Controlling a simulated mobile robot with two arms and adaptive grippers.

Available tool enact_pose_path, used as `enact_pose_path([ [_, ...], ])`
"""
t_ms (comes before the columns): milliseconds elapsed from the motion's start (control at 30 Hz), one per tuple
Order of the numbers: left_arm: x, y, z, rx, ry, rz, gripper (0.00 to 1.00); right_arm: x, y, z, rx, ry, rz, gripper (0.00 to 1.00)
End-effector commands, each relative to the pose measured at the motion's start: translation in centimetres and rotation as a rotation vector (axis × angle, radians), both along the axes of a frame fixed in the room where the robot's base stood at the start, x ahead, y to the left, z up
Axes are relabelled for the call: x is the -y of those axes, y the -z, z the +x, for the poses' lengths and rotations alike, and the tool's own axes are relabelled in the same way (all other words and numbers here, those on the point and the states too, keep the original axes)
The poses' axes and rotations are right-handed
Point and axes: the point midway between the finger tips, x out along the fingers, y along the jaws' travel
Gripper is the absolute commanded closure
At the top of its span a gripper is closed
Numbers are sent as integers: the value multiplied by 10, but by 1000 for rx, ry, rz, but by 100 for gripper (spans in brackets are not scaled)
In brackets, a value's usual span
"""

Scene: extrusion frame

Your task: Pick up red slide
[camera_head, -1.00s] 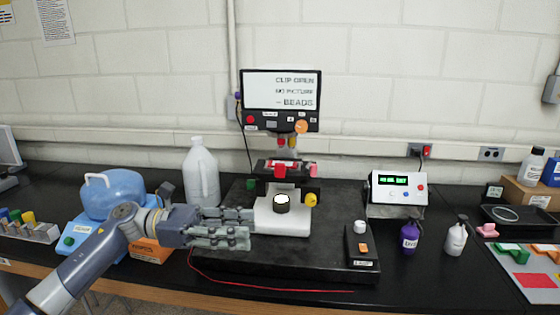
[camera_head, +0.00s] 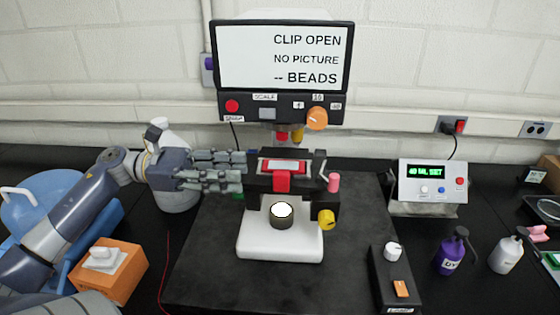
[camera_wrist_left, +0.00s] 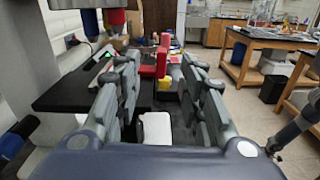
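The red slide (camera_head: 283,181) lies on the dark microscope stage (camera_head: 256,183), with a pale strip across its middle and a red tab hanging over the stage's front. My left gripper (camera_head: 243,172) is at the left edge of the stage, at about slide height, its fingers pointing right towards the slide. In the left wrist view, the left gripper's fingers (camera_wrist_left: 163,70) are spread apart with nothing held between them. A red piece (camera_wrist_left: 161,54) shows ahead in the gap, beyond the fingertips; I cannot tell if it is the slide. My right gripper is not in view.
The screen (camera_head: 283,57) reads "CLIP OPEN". Colored objective tips (camera_head: 290,135) hang above the stage. A yellow knob (camera_head: 327,219) and pink knob (camera_head: 334,183) sit at its right. A white jug (camera_head: 178,190) stands behind my left arm. An orange box (camera_head: 110,272) is front left.

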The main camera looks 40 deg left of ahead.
Motion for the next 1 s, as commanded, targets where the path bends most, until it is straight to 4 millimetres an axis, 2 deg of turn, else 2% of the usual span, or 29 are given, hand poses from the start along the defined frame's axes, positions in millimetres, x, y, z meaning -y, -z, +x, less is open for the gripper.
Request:
enact_pose_path([
  [33, 7, -4, 3, -1, 4, 2, 63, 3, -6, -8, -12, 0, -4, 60],
  [167, 24, -4, 14, -1, 4, 1, 63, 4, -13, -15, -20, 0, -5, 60],
  [467, 42, -2, 26, 1, 1, 1, 63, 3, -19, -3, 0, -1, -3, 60],
  [633, 59, -4, 35, 1, 4, 1, 63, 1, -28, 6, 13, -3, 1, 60],
  [800, 76, -3, 46, 2, 3, 0, 63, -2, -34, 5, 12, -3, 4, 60],
  [1000, 85, -2, 52, 1, 0, 1, 63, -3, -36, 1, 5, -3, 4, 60],
])
